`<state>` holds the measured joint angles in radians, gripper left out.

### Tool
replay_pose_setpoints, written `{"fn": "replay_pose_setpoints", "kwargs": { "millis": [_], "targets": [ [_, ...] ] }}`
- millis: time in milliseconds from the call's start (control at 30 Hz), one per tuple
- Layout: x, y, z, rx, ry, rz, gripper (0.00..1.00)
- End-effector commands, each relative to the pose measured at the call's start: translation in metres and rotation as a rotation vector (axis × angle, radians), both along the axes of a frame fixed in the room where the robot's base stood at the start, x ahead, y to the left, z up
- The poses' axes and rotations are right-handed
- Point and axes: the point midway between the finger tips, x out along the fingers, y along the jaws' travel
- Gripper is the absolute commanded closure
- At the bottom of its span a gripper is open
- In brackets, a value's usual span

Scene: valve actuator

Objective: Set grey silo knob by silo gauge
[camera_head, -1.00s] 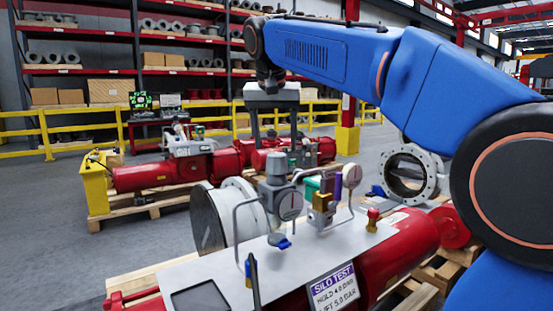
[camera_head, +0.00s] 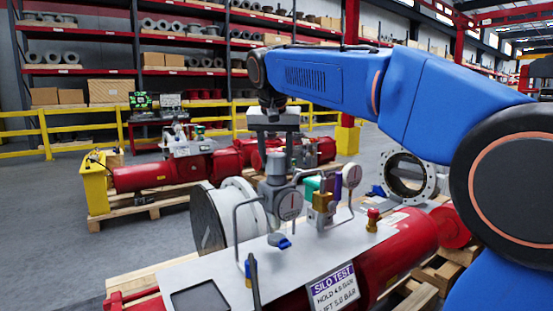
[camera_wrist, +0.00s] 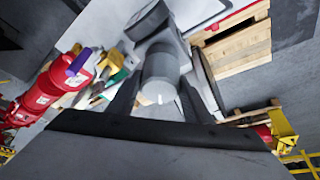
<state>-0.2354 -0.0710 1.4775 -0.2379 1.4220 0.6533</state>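The grey knob (camera_head: 276,163) stands upright on top of a grey regulator above the metal panel. It also shows in the wrist view (camera_wrist: 160,75) as a grey cylinder between my fingers. My gripper (camera_head: 276,149) points down over the knob, with its fingers apart to either side; it also shows in the wrist view (camera_wrist: 158,96). I cannot tell whether a finger touches the knob. A round gauge (camera_head: 290,204) sits on the regulator's front and a second gauge (camera_head: 351,175) stands to the right. Their readings are too small to tell. I cannot tell which is the silo gauge.
A sign (camera_head: 333,288) headed "SILO TEST" is on the red cylinder's front. A blue valve handle (camera_head: 280,241), brass block (camera_head: 321,210) and red-topped fitting (camera_head: 373,219) sit on the panel (camera_head: 225,272). Bent pipes flank the regulator. A white flanged drum stands close behind.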

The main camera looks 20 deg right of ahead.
Motion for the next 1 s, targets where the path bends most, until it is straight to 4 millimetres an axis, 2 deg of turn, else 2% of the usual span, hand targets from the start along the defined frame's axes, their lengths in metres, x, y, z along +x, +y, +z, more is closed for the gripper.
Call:
{"fn": "replay_pose_setpoints", "kwargs": {
  "millis": [433,1000],
  "targets": [
    [-0.0004,-0.001,0.0006,0.001,-0.001,0.084,0.77],
    [-0.0001,-0.0021,0.0004,0.0,-0.001,0.513,0.77]
  ]
}}
